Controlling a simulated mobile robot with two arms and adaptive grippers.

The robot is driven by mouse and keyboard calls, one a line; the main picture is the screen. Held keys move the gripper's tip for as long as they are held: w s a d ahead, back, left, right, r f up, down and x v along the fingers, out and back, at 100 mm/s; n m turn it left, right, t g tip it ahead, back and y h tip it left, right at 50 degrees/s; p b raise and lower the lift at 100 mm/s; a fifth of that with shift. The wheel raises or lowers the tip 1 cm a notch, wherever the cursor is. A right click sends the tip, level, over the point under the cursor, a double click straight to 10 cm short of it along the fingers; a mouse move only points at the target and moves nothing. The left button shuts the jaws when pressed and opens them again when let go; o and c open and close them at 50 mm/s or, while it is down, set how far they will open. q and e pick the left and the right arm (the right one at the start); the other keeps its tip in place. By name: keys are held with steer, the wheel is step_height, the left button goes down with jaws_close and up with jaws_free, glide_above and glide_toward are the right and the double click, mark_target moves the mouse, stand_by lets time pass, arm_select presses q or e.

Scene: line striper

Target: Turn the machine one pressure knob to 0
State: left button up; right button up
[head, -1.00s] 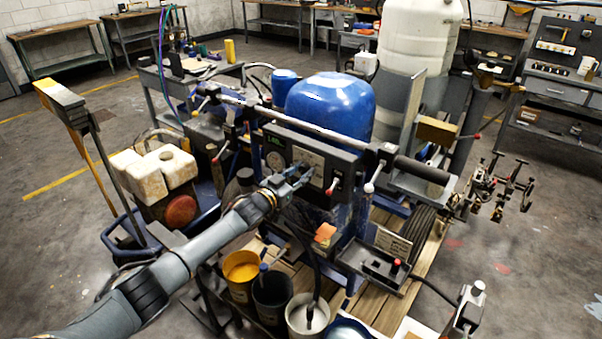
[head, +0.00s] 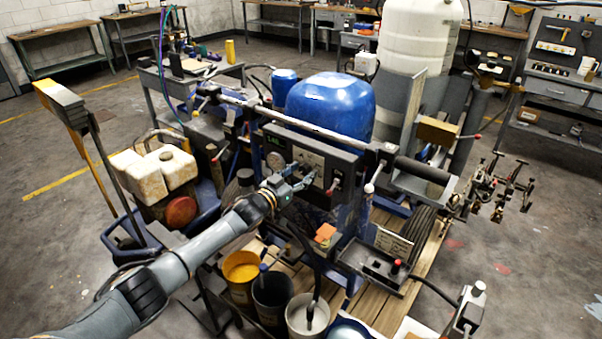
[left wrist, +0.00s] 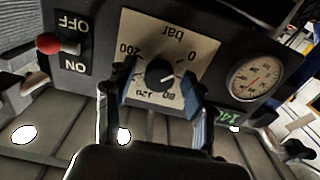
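The pressure knob (left wrist: 160,73) is a dark round knob on a pale dial plate (left wrist: 192,45) marked "bar", with 0, 80, 120 and 200 around it. The plate appears upside down in the left wrist view. The knob's exact setting is too small to read surely. My left gripper (left wrist: 158,92) is open, with one finger on each side of the knob and gaps visible between. In the head view, my left gripper (head: 302,180) is in front of the machine's black control panel (head: 338,160) and partly hides the dial.
A pressure gauge (left wrist: 255,78) and a green display (left wrist: 228,117) sit beside the dial. An ON/OFF switch with a red tip (left wrist: 48,43) is on its other side. A yellow paint bucket (head: 241,270) and other buckets stand below my left arm.

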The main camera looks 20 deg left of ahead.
arm_select(q)
steer(key=v, duration=1.2)
steer(key=shift+r, duration=0.1)
